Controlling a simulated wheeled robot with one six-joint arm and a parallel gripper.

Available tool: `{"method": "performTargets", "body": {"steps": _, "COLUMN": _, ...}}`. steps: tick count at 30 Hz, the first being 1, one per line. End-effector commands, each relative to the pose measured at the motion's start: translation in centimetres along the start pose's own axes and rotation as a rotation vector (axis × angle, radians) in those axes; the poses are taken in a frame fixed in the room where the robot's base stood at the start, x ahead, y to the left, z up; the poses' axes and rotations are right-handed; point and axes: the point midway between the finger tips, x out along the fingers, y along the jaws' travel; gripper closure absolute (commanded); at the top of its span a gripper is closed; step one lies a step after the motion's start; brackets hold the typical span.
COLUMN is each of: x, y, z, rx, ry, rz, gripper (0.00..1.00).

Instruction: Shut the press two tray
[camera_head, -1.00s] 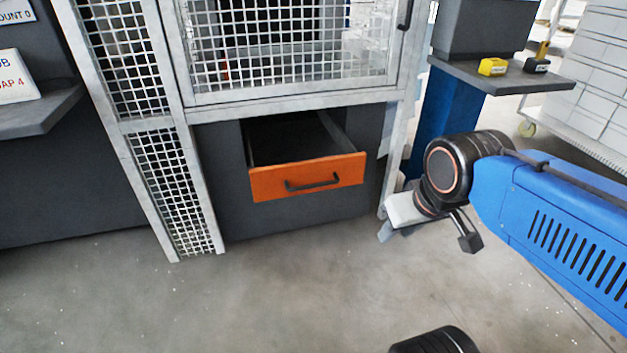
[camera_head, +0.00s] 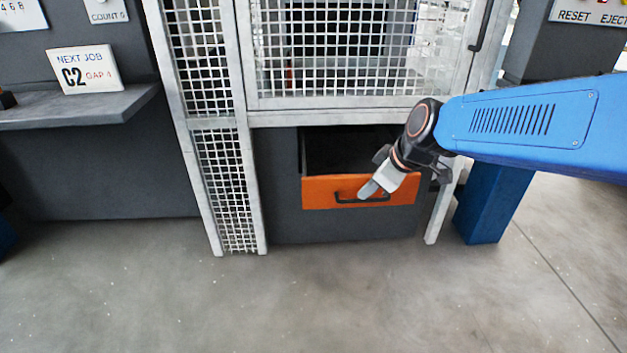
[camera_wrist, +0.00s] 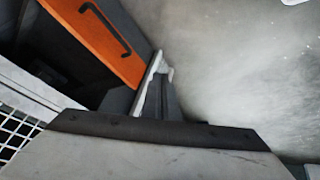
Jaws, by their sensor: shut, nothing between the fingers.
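The tray (camera_head: 320,194) is a drawer with an orange front and a dark bar handle, low in the press below the mesh door. It stands partly pulled out, and its dark inside shows behind the front. My gripper (camera_head: 367,191) is shut and empty. In the head view it overlaps the right half of the orange front, by the handle. In the wrist view the orange front (camera_wrist: 88,32) lies at upper left, and my shut fingers (camera_wrist: 161,80) point past its lower corner. Whether they touch it, I cannot tell.
A light metal frame with a mesh door (camera_head: 330,55) stands above the tray. A mesh side panel (camera_head: 222,175) is to the left. A grey shelf (camera_head: 85,108) holds a "NEXT JOB C2" sign (camera_head: 85,68). A blue post (camera_head: 492,203) is at right. The floor in front is clear.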

Motion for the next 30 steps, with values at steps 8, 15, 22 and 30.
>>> {"method": "performTargets", "body": {"steps": 8, "x": 6.8, "y": 2.9, "z": -6.2, "rx": -0.298, "ry": 0.067, "rz": -0.014, "gripper": 1.00}}
{"method": "performTargets", "body": {"steps": 15, "x": 11.1, "y": 4.3, "z": -9.3, "rx": -0.472, "ry": 0.097, "rz": 0.001, "gripper": 1.00}}
{"method": "performTargets", "body": {"steps": 22, "x": 12.6, "y": 4.6, "z": -10.1, "rx": -0.515, "ry": 0.103, "rz": 0.006, "gripper": 1.00}}
{"method": "performTargets", "body": {"steps": 30, "x": 16.0, "y": 4.5, "z": -10.3, "rx": -0.512, "ry": 0.102, "rz": 0.003, "gripper": 1.00}}
